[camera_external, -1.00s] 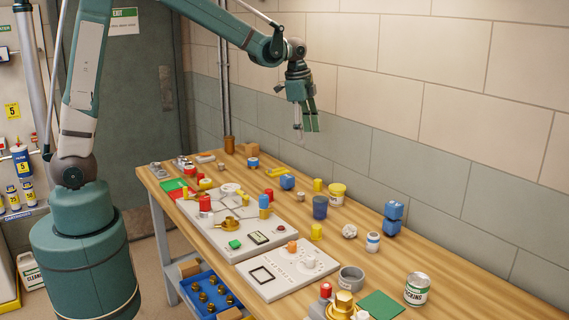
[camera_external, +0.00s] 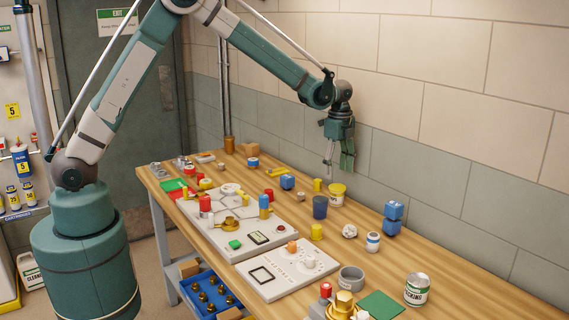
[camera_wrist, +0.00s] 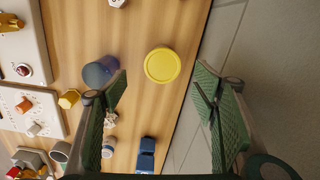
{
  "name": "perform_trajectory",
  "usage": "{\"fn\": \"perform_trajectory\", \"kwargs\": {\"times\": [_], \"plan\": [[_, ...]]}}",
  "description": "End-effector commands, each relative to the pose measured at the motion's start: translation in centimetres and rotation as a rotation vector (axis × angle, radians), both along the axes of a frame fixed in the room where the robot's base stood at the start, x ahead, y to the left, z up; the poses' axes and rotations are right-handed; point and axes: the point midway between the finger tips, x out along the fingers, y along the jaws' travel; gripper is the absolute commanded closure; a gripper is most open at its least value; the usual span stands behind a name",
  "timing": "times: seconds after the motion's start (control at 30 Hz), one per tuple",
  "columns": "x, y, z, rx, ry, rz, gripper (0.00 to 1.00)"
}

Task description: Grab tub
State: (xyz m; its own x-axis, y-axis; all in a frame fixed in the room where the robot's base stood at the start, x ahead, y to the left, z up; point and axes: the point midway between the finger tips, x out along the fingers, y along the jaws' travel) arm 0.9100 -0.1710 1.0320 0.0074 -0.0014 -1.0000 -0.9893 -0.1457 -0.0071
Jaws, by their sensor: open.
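My gripper (camera_external: 338,167) is open and empty, pointing down above this tub, with a gap between. In the wrist view the two green finger pads (camera_wrist: 160,84) are wide apart, with nothing between them. A smaller white tub with a blue label (camera_external: 373,242) stands farther right on the bench.
A dark blue cup (camera_external: 320,207) stands close beside the yellow-lidded tub. Blue blocks (camera_external: 394,217), a crumpled white ball (camera_external: 349,231) and a yellow piece (camera_external: 316,232) are nearby. The wall (camera_external: 430,180) rises behind the bench. Grey panels (camera_external: 287,271) lie toward the front.

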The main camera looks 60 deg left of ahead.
Motion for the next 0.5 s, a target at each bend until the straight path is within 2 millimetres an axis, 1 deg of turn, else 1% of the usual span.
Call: {"fn": "perform_trajectory", "kwargs": {"times": [0.17,0.5], "plan": [[0.38,-0.27,-0.81,0.001,0.007,-0.016,0.41],[0.39,-0.27,-0.87,0.002,0.008,-0.017,0.41]]}}
